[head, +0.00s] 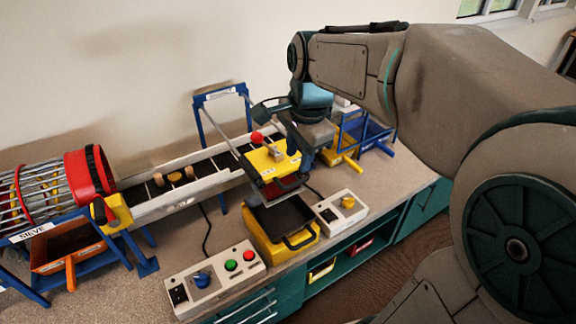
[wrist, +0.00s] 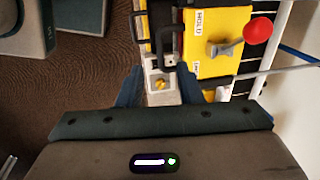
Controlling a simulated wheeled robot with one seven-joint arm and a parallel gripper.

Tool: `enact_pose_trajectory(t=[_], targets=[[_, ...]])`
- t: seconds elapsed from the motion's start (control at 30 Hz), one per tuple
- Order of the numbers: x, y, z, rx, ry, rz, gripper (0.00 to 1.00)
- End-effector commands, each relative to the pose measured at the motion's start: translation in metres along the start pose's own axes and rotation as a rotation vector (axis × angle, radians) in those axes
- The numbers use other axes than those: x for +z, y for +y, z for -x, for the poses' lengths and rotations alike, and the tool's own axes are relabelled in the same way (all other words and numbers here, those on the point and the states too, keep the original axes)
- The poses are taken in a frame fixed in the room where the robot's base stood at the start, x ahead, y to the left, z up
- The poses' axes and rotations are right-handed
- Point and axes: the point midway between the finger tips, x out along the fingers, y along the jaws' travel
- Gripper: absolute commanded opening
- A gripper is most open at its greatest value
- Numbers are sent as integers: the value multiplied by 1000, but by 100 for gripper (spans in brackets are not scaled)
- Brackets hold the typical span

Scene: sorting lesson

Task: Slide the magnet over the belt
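In the wrist view the yellow housing (wrist: 208,65) bears a HOLD label, a grey lever (wrist: 225,47) and the red ball (wrist: 258,30). My gripper (wrist: 160,88) is open and empty, its blue fingers apart above a white box. In the head view it is just right of the housing, partly hidden.
A white control box with a yellow knob (head: 341,213) stands right of the bin. Another box with a blue knob and green and red buttons (head: 214,281) is at the front left. A red-ended sieve drum (head: 90,174) and blue frame (head: 222,94) stand by the belt.

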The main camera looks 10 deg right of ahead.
Motion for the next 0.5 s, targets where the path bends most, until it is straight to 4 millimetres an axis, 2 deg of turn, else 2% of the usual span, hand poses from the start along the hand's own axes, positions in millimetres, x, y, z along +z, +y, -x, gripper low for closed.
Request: enact_pose_trajectory(t=[0.03, 0.2, 0.4, 0.5], targets=[[0, 0, -13, 4, -1, 1, 33], [0, 0, -47, 4, -1, 2, 33], [0, 0, -73, 2, -2, 2, 33], [0, 0, -79, 1, -1, 2, 33]])
